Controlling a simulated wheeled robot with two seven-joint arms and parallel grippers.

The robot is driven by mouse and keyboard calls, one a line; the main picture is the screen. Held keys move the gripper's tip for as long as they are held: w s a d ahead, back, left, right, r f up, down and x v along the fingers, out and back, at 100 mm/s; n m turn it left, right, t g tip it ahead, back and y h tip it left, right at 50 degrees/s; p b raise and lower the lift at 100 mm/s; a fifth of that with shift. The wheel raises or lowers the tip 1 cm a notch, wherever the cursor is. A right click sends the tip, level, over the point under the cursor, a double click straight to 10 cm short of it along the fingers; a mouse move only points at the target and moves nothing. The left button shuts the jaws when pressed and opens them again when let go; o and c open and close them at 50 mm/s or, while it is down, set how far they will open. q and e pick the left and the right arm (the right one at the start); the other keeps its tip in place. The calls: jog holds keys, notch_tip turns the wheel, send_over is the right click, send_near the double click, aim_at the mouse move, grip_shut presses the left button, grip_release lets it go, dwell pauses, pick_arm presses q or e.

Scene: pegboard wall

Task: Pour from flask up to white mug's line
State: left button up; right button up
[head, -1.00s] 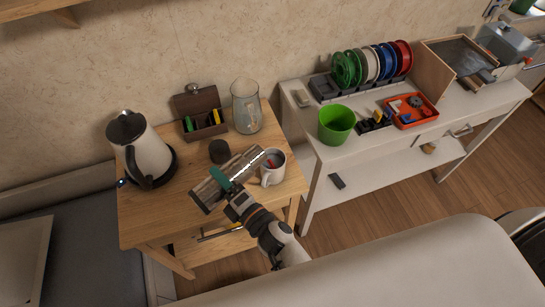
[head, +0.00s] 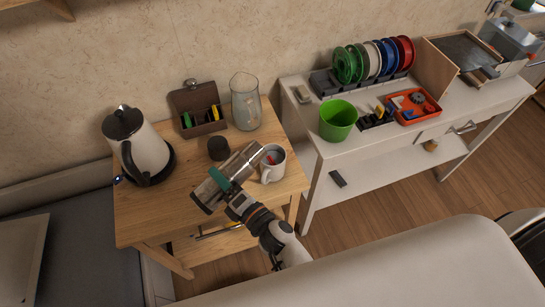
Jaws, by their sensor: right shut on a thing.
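A steel flask (head: 242,163) is tilted over the wooden side table, its upper end at the left rim of the white mug (head: 273,173). My right gripper (head: 224,184) is shut on the flask near its lower end, with teal showing at the jaws. The mug stands upright near the table's right edge; something red shows inside it. Its line and the liquid level are too small to tell. A dark round lid-like piece (head: 218,148) stands behind the flask. My left gripper is not in view.
On the wooden table (head: 140,215) stand a white kettle (head: 142,150), an open tea box (head: 200,115) and a glass pitcher (head: 246,108). A white desk to the right holds a green bucket (head: 337,121), spools (head: 373,60) and an orange tray (head: 412,107).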

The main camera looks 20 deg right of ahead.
aim_at(234, 172)
jog(key=f+n+b, duration=0.3)
jog(key=shift+w+d+f, duration=0.15)
jog(key=shift+d+f, duration=0.1)
jog(key=shift+f, duration=0.1)
jog(key=n+b, duration=0.1)
jog(key=n, duration=0.1)
jog(key=d+n, duration=0.1)
jog(key=n, duration=0.1)
jog(key=n+b, duration=0.1)
jog(key=n, duration=0.1)
jog(key=shift+w+d+f+b, duration=0.2)
jog(key=shift+w+d+b, duration=0.05)
jog(key=shift+w+b, duration=0.1)
jog(key=n, duration=0.3)
jog(key=shift+w+d, duration=0.1)
jog(key=shift+d, duration=0.2)
jog(key=shift+w+d+r+n+b, duration=0.1)
jog(key=shift+d+n+b, duration=0.05)
jog(key=shift+n, duration=0.35)
jog(key=shift+w+d+n+b, duration=0.1)
jog(key=shift+n+b, duration=0.05)
jog(key=shift+n, duration=0.35)
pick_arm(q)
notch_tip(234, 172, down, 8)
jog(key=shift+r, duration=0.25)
pick_arm(e)
jog(key=shift+s+r, duration=0.1)
